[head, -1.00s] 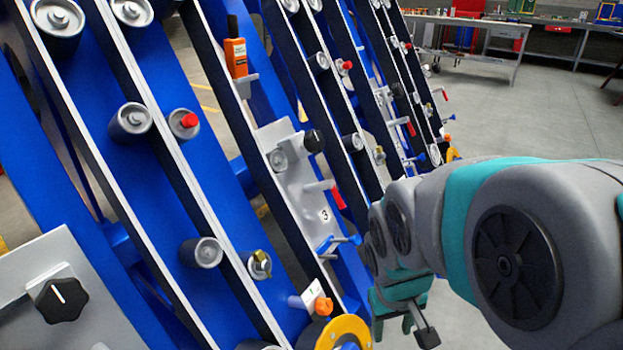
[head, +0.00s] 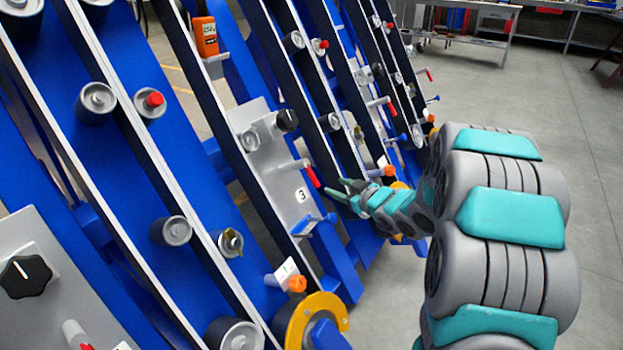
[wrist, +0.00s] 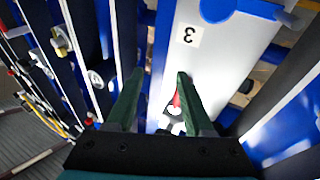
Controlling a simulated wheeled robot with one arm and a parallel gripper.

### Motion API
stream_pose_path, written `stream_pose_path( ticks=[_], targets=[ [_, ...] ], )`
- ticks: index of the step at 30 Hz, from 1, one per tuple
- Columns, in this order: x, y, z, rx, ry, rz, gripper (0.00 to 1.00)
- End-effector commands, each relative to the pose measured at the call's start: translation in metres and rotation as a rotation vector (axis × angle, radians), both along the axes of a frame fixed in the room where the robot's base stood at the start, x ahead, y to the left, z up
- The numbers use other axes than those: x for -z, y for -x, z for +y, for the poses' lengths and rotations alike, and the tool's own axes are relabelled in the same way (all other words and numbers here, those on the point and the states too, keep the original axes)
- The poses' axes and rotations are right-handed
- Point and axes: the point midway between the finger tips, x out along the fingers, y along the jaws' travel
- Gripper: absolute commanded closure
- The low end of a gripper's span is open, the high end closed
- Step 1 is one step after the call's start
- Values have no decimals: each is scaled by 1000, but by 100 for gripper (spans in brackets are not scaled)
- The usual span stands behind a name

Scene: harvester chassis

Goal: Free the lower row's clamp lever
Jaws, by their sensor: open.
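A grey panel (head: 289,200) marked 3 sits on the blue chassis. It carries a lever with a red grip (head: 312,176), a lever with a blue grip (head: 318,220) and a black knob (head: 287,120). Which lever is the clamp lever I cannot tell. My gripper (head: 345,188) is open and empty, just right of the red grip in the head view. In the wrist view, my gripper (wrist: 160,74) points at the panel (wrist: 222,60). The red grip (wrist: 177,98) shows by the right finger, partly hidden; contact is not clear.
Sloping rails with grey rollers (head: 172,231) fill the left and middle. An orange device (head: 204,37) is above the panel. A yellow-rimmed wheel (head: 300,315) and an orange knob (head: 297,283) are below. Open floor (head: 500,100) lies to the right.

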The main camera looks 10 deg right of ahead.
Motion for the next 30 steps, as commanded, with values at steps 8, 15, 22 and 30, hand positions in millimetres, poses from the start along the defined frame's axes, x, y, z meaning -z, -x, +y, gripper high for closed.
stream_pose_path(
  ticks=[8, 15, 22, 30],
  targets=[
    [0, 6, 26, -181, -193, -152, 48],
    [-5, 10, 35, -235, -255, -200, 48],
    [-5, -10, 51, -235, -255, -200, 48],
    [-6, -39, 72, -235, -254, -201, 48]
  ],
)
